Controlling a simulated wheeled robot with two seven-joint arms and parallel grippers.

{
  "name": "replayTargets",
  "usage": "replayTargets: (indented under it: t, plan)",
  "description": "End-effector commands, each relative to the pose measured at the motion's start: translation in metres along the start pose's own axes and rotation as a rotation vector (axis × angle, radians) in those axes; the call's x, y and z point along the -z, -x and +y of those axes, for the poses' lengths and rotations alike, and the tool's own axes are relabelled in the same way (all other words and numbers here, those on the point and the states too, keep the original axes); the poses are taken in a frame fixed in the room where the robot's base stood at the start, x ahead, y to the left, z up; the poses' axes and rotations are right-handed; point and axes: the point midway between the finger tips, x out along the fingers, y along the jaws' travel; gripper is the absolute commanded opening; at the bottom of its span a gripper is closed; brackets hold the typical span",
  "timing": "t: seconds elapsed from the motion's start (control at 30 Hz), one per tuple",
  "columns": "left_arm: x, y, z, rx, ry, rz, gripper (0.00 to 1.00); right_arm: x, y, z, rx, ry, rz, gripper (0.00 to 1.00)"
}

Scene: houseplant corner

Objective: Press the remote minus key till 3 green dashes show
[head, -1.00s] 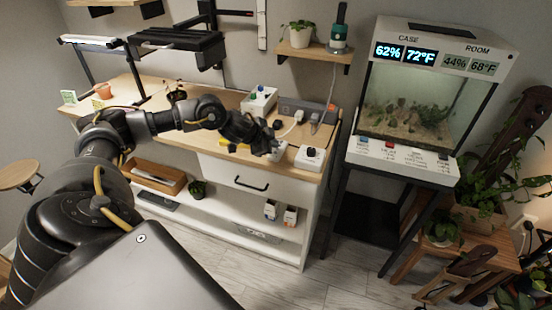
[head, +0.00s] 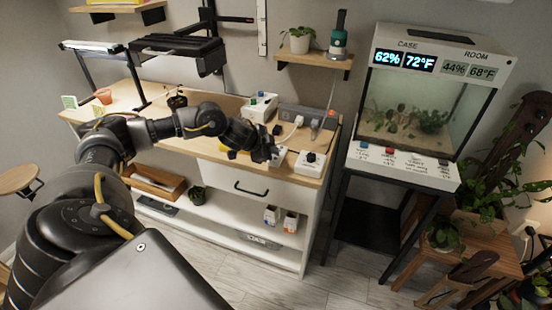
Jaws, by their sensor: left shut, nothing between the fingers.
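My left gripper (head: 269,153) is shut and empty, low over the right front part of the wooden bench top. Its fingertips are beside a small white object (head: 279,155), which the gripper partly hides. I cannot tell for sure whether this is the remote, and no minus key or green dashes can be made out. I cannot tell whether the fingertips touch it. My right gripper is not in view.
A white box with a dark knob (head: 310,162) stands just right of the gripper. Behind are a white box with coloured parts (head: 259,107) and a grey power unit (head: 308,115). A glass case (head: 415,115) stands to the right. The bench's left middle is fairly clear.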

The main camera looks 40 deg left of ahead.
Motion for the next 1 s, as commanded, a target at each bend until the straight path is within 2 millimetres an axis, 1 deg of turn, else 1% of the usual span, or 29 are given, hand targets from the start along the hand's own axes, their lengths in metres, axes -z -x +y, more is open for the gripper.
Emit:
replayTargets:
  t: [0.3,0.47,0.73,1.0]
  plan:
    - [0.000,0.000,0.000,0.000,0.000,0.000,0.00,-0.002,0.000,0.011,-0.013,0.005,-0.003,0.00]
    - [0.000,0.000,0.000,0.000,0.000,0.000,0.00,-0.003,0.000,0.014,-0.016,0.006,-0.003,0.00]
    - [0.000,0.000,0.000,0.000,0.000,0.000,0.00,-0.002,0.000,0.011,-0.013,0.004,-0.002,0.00]
    - [0.000,0.000,0.000,0.000,0.000,0.000,0.00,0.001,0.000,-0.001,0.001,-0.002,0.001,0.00]
